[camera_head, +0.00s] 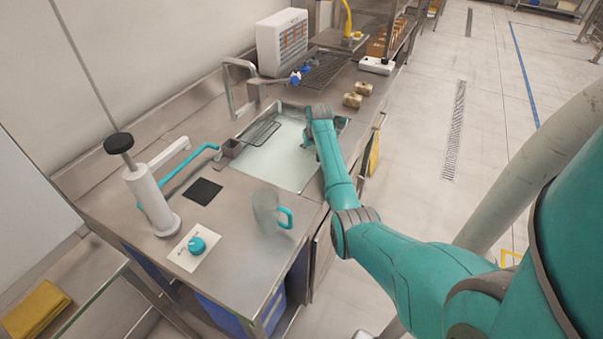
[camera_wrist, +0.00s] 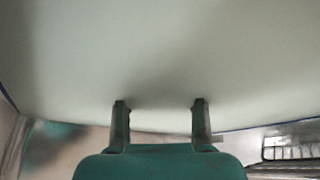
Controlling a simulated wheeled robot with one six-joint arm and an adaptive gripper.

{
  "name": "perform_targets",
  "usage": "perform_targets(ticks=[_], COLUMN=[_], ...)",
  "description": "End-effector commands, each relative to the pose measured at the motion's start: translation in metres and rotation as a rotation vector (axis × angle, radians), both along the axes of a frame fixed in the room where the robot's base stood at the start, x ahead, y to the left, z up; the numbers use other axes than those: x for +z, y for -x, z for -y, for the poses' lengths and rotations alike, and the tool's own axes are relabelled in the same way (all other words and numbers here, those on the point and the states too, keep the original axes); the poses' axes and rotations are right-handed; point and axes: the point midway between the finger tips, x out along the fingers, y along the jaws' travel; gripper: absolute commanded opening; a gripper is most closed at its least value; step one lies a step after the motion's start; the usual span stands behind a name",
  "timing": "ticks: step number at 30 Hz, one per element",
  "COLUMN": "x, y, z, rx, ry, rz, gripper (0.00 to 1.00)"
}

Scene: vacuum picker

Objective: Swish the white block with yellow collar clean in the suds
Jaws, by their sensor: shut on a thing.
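The basin of pale, milky suds (camera_head: 272,165) is sunk in the steel counter. My arm reaches over its right side, and my wrist hides part of the basin. In the wrist view, the two fingers of my gripper (camera_wrist: 160,108) stand apart, with their tips meeting a broad pale surface (camera_wrist: 160,50) that looks like the suds. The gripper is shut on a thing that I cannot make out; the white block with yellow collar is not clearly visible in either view.
A wire rack (camera_head: 263,132) lies at the basin's left side. A clear jug (camera_head: 265,208) with a teal handle stands at the near edge. A white pump dispenser (camera_head: 150,200) stands at left.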

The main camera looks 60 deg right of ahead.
Motion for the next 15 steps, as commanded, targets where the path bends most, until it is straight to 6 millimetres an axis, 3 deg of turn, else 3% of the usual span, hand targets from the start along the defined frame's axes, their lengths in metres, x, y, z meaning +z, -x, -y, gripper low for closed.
perform_targets(ticks=[5,15], x=[0.0007,0.0003], y=[-0.0004,-0.0005], z=[0.0091,0.0087], rx=[-0.001,0.000], ry=[0.000,0.000], rz=[0.000,0.000], gripper=[0.03,0.03])
